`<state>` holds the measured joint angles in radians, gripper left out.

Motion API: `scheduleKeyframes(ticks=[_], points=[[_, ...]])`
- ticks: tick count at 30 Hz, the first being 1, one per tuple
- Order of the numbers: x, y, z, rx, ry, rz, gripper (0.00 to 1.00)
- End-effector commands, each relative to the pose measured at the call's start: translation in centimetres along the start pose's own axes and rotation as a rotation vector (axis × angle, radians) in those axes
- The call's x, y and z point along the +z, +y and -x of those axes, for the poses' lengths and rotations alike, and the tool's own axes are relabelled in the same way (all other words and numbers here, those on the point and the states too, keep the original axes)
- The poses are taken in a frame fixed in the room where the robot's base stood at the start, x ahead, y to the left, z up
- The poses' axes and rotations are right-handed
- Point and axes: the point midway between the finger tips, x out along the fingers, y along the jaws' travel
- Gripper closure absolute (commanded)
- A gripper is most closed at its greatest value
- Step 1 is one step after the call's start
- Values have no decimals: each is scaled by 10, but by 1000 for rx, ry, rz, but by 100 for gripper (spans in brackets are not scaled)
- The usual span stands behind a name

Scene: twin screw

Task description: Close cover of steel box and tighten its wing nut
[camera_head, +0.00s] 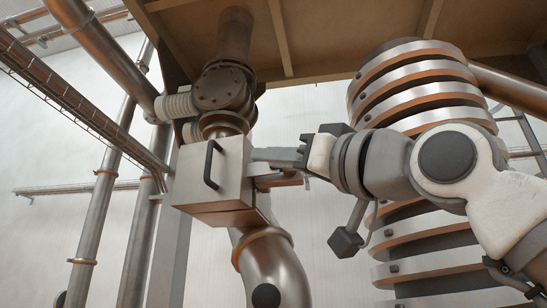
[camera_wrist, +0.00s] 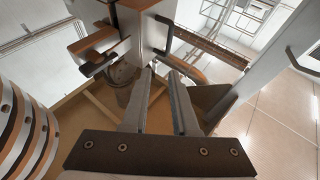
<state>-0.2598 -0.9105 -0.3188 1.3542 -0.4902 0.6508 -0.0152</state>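The steel box (camera_head: 233,180) is in the middle of the head view, with a dark bar handle (camera_head: 212,165) on its pale front face. My gripper (camera_head: 256,161) reaches from the right to the box's right side; contact cannot be told. In the wrist view, the two fingers of my gripper (camera_wrist: 162,72) are apart with nothing seen between them. The box (camera_wrist: 150,22) is beyond the tips, with a slotted bracket and dark fastener (camera_wrist: 98,62) on its left. A large pale panel (camera_wrist: 265,62), perhaps the cover, is at the right. I cannot clearly make out the wing nut.
A thick pipe (camera_head: 272,268) runs below the box and a flanged valve (camera_head: 222,88) is above it. A ringed column (camera_head: 425,88) stands behind my arm. A cable tray (camera_head: 75,100) and pipes are at the left. A brown ceiling (camera_head: 335,35) is overhead.

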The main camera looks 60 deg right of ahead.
Motion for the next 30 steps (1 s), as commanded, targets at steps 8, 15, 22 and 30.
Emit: scheduleKeyframes(ticks=[8,15,22,30], points=[[0,0,0,1,0,0,73],[1,2,25,3,2,-1,73],[0,1,81,3,4,-1,73],[0,1,142,3,3,0,73]])
